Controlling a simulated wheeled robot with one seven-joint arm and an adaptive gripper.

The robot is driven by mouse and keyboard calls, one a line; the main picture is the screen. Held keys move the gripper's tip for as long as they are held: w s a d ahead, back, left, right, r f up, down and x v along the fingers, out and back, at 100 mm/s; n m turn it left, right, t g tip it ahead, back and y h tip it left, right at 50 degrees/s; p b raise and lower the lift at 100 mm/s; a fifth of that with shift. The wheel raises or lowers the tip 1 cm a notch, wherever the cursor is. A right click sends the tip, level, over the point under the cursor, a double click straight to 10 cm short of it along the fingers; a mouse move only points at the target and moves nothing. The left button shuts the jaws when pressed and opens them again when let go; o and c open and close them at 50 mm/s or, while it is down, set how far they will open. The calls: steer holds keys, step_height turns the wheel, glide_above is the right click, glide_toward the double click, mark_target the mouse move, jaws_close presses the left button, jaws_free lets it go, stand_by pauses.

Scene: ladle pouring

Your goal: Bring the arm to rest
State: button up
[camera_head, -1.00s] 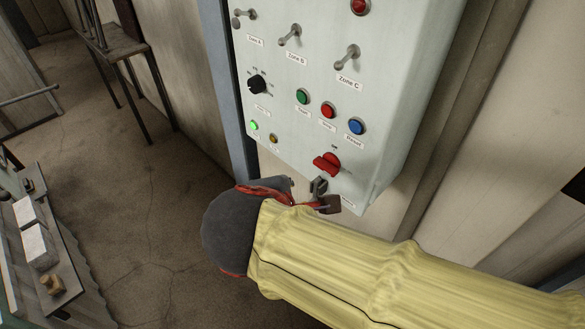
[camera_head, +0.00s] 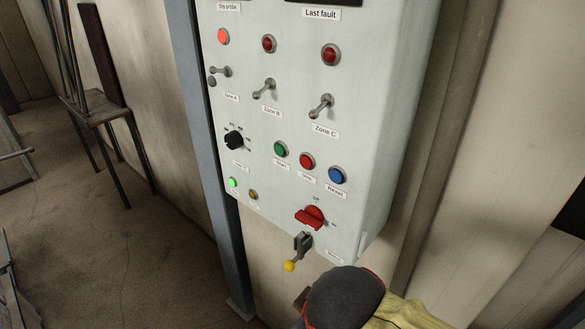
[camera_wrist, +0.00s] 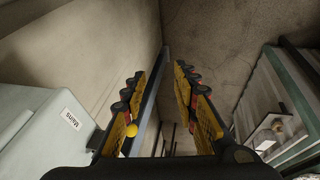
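My gripper (camera_wrist: 170,72) is open, with a gap between its two yellow and black fingers and nothing held between them. In the head view, its dark grey wrist and my yellow-sleeved arm are at the bottom right, below the control panel (camera_head: 370,150); the fingers are mostly hidden there. A grey lever with a yellow knob (camera_head: 289,266) hangs under the panel's lower edge, apart from my wrist in the picture. The knob also shows in the wrist view (camera_wrist: 131,130), overlapping the left finger. The panel is at left there, with a "Mains" label (camera_wrist: 71,118).
The panel carries a red rotary switch (camera_head: 310,217), buttons, toggles and lamps. A blue-grey post (camera_head: 205,150) stands left of it. A stool (camera_head: 104,112) is further left on open floor. The wrist view shows a bench (camera_wrist: 295,110) at right.

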steer(key=d+f+m+b, duration=0.3)
steer(key=d+m, duration=0.1)
steer(key=d, duration=0.3)
steer(key=d+f+m+t+b, duration=0.1)
steer(key=d+m+b, duration=0.3)
steer(key=d, duration=0.4)
steer(key=shift+w+d+f+m+h, duration=0.15)
steer(key=shift+d+f+m+h, duration=0.2)
steer(key=shift+f+m, duration=0.5)
steer(key=shift+a, duration=0.1)
